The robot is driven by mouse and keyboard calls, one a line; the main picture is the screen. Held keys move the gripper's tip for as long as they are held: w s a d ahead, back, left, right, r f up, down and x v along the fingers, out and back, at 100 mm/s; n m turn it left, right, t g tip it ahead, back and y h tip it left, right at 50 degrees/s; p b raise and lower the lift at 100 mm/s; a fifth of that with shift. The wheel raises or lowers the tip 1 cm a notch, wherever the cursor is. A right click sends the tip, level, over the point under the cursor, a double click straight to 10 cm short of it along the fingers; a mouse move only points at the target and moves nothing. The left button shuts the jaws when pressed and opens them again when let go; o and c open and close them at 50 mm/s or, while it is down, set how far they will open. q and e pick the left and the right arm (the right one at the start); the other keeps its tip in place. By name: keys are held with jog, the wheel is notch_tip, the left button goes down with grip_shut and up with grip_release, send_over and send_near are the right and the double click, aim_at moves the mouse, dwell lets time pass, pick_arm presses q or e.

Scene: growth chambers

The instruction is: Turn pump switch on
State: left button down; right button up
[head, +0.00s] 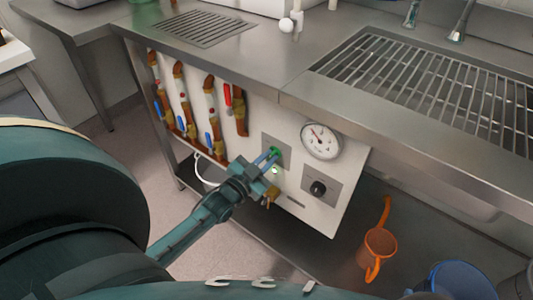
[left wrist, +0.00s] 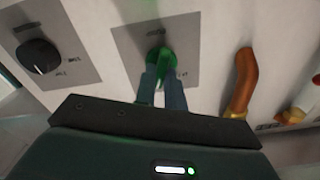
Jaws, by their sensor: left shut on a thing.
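The green pump switch (head: 275,152) sits on a grey plate on the white control panel (head: 295,205) below the counter. It also shows in the left wrist view (left wrist: 158,54), at the top middle on its plate. My left gripper (head: 269,158) reaches in from the lower left, and its two fingers are shut on the switch. In the left wrist view the fingertips (left wrist: 163,76) close around the lower part of the switch and hide some of it. My right gripper is not in view.
A round gauge (head: 321,141) and a black knob (head: 318,188) are right of the switch. Pipes with red and blue valve handles (head: 210,110) run along the panel's left side. The steel counter (head: 285,75) overhangs the panel. An orange can (head: 380,243) stands lower right.

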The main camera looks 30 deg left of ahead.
pick_arm(q)
jog(key=shift+d+f+m+p, duration=0.1)
jog(key=shift+m+p, duration=0.55)
jog(key=shift+m, duration=1.55)
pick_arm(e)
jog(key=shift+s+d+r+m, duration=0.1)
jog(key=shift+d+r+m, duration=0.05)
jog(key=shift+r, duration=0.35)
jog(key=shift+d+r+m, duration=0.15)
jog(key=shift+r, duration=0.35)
pick_arm(q)
jog(key=c, duration=1.5)
grip_release()
jog(key=shift+s, duration=0.1)
